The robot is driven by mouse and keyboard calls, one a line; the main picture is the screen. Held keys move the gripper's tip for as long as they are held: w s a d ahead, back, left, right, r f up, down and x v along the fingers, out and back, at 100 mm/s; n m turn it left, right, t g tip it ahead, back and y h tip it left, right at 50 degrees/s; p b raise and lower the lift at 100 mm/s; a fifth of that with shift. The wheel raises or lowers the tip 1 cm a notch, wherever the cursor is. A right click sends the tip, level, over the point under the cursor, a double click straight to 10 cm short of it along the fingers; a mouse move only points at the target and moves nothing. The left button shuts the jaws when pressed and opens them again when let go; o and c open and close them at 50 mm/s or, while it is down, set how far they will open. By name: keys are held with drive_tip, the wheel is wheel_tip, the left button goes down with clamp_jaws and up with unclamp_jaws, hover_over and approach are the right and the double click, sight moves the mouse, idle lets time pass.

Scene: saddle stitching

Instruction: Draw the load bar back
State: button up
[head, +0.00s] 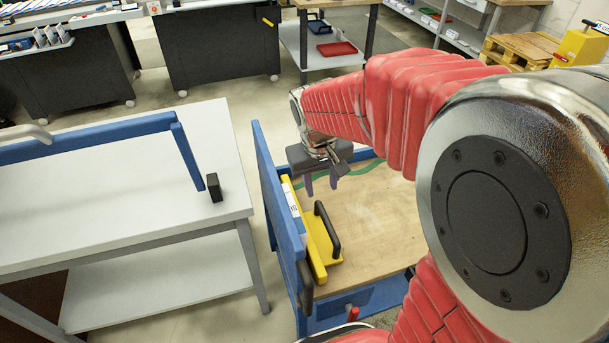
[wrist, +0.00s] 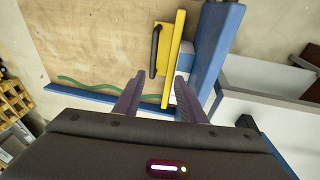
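The load bar (head: 307,230) is a yellow upright plate on a yellow foot with a black handle (head: 327,231). It stands on the wooden deck of a blue cart, along the blue side wall (head: 284,213). White printed material (head: 291,204) shows between bar and wall. The yellow bar (wrist: 173,62) and its black handle (wrist: 155,50) also show in the wrist view, beyond my fingertips. My gripper (head: 321,184) is open and empty above the deck, behind the handle in the head view. The two fingers (wrist: 158,88) are apart and do not touch the bar.
A green strap (head: 362,167) lies along the deck's far edge. A grey table (head: 120,190) with a blue rail (head: 90,138) and a black block (head: 214,187) stands left of the cart. The deck's middle (head: 380,215) is clear. A pallet (head: 520,48) stands far right.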

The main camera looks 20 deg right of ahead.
drive_tip(key=g, duration=0.2)
hover_over(327, 223)
drive_tip(key=a, duration=0.3)
wheel_tip(327, 223, down, 12)
drive_tip(key=shift+d+f+h, duration=0.1)
drive_tip(key=shift+f+h, duration=0.1)
drive_tip(key=shift+h, duration=0.1)
drive_tip(key=d+f, duration=0.1)
drive_tip(key=f, duration=0.8)
drive_tip(key=d+f, duration=0.1)
drive_tip(key=f, duration=0.3)
drive_tip(key=shift+d+f, duration=0.3)
drive_tip(key=shift+d, duration=0.05)
clamp_jaws()
